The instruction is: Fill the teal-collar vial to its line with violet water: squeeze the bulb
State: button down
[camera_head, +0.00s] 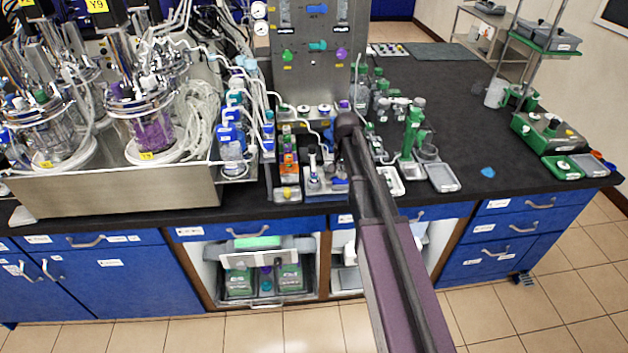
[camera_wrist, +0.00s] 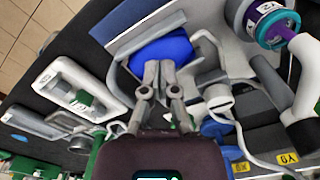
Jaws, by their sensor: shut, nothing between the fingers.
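A blue rounded bulb (camera_wrist: 162,50) lies near the top middle of the wrist view, on a light grey and blue fixture. My gripper (camera_wrist: 159,68) is shut and empty, its fingertips at the bulb's near side. I cannot tell whether they touch it. A white part with purple and teal rings (camera_wrist: 270,24) is at the upper right of the wrist view. I cannot tell whether it is the teal-collar vial, and no fill line can be made out. In the head view my wrist hides the gripper. A glass vessel with violet liquid (camera_head: 152,132) stands at the left.
A steel panel (camera_head: 312,60) with gauges and knobs rises behind my wrist. White tubing (camera_head: 205,115) and small bottles crowd the bench to the left. A white-framed tray (camera_wrist: 75,85) lies left in the wrist view. The black bench top (camera_head: 480,110) is mostly clear to the right.

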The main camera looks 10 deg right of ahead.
dwell(0.5)
jog(key=shift+r+p, duration=1.9)
jog(key=shift+p, duration=0.05)
jog(key=shift+r, duration=0.1)
notch_tip(320, 180, up, 5)
jog(key=p, duration=0.5)
dwell(0.4)
jog(key=s+a+n, duration=0.1)
jog(key=s+n, duration=0.5)
jog(key=s, duration=1.7)
jog(key=shift+s+a, duration=0.15)
jog(key=shift+s, duration=0.1)
dwell(1.1)
